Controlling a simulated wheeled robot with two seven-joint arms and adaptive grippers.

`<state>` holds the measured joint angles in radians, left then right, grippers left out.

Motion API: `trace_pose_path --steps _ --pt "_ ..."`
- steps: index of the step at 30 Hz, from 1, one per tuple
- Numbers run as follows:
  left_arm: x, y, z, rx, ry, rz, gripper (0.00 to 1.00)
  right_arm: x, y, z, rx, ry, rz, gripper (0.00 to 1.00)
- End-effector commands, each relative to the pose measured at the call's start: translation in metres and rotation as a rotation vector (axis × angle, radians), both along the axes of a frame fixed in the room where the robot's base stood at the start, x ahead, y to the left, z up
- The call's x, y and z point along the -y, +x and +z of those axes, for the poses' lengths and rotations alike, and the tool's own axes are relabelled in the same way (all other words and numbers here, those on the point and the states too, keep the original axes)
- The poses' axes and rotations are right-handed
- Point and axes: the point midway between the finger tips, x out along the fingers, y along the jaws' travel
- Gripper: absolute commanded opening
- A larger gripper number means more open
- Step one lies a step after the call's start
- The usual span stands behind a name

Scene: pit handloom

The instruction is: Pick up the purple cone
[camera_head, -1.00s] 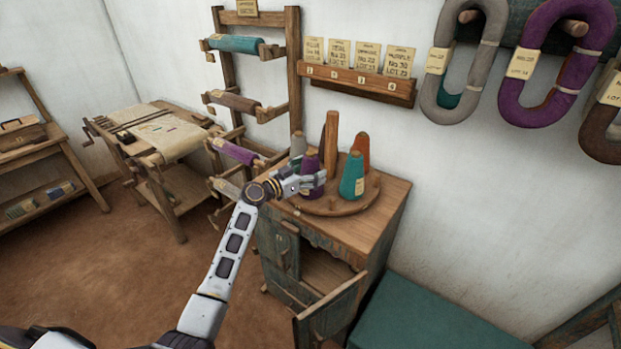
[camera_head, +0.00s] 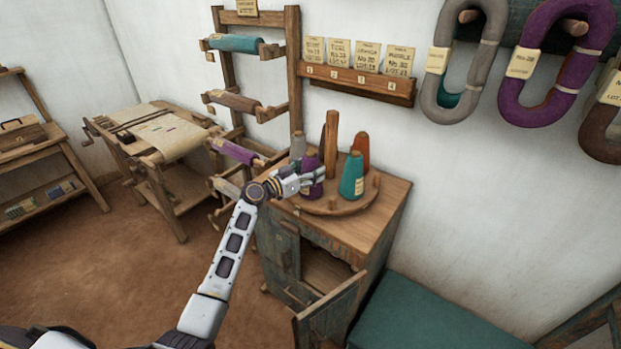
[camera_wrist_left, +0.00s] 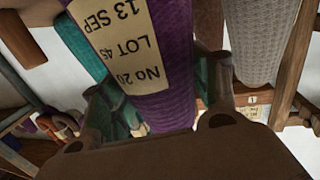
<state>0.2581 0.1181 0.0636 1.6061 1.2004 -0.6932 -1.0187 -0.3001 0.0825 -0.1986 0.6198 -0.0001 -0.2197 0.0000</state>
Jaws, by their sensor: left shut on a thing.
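The purple cone (camera_head: 310,164) stands upright at the front left of the round wooden stand on the cabinet. My left gripper (camera_head: 309,181) reaches it from the left and is shut on it, low on its body. In the left wrist view the purple cone (camera_wrist_left: 174,40) with its paper label fills the space between the two fingers (camera_wrist_left: 160,95). I cannot tell whether its base touches the stand. My right gripper is not in view.
A teal cone (camera_head: 352,177) stands close on the right, an orange-brown cone (camera_head: 360,146) behind, a grey cone (camera_head: 298,146) behind left. A wooden post (camera_head: 331,138) rises from the stand (camera_head: 335,209). The cabinet door (camera_head: 328,312) hangs open below.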

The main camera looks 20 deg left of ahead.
Motion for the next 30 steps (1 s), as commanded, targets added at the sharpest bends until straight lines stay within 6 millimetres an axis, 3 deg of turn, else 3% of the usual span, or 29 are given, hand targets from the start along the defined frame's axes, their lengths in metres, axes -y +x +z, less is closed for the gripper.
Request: trace_pose_path --steps 8,14,30 --pt "0.000 0.000 0.004 0.002 0.001 0.000 0.31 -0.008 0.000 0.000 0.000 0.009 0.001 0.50" --pt "0.000 0.000 0.018 0.004 0.001 0.000 0.31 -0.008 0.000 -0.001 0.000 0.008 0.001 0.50" --pt "0.000 0.000 0.087 0.005 0.002 0.000 0.31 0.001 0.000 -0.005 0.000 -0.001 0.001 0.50"
